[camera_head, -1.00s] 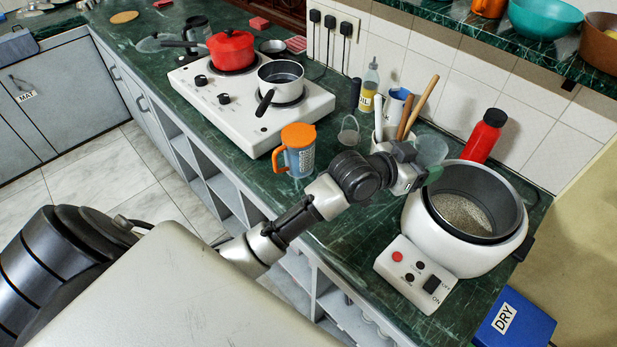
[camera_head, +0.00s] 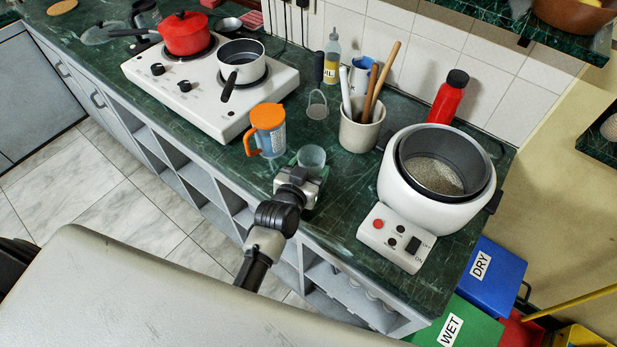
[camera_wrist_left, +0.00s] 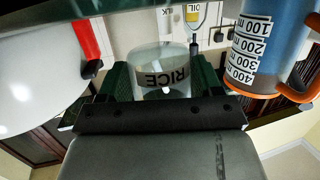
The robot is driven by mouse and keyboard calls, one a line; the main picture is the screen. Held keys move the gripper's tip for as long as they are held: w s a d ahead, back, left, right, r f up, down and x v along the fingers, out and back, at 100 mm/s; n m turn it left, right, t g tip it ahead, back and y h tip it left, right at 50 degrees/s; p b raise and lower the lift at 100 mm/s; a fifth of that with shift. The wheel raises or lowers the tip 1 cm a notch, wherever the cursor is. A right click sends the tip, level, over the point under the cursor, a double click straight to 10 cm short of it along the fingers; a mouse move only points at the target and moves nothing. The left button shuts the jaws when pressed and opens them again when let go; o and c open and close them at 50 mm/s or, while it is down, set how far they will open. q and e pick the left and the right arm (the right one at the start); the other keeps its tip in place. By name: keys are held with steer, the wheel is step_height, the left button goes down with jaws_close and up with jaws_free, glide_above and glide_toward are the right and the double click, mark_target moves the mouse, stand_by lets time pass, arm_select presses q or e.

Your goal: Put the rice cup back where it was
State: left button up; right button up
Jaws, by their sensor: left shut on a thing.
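The rice cup (camera_head: 312,157) is a clear, see-through cup. Its "RICE" label shows upside down in the left wrist view (camera_wrist_left: 163,80). My left gripper (camera_head: 303,176) is shut on it, with one dark green finger on each side of the cup in the wrist view. The cup is over the counter near the front edge, just right of the orange-lidded measuring jug (camera_head: 268,130). I cannot tell whether its base touches the counter. The rice cooker (camera_head: 440,212) stands open to the right, with rice in its pot. My right gripper is not in view.
The white stove (camera_head: 205,100) with pots is at left. A red bottle (camera_head: 447,98) stands behind the cooker. Clear counter lies between cup and cooker.

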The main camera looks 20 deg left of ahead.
arm_select(q)
steer(key=shift+f, duration=1.85)
steer(key=shift+f, duration=0.1)
steer(key=shift+f, duration=0.15)
steer(key=o, duration=0.9)
steer(key=shift+r, duration=0.25)
steer(key=v, duration=1.2)
steer(key=shift+b, duration=0.35)
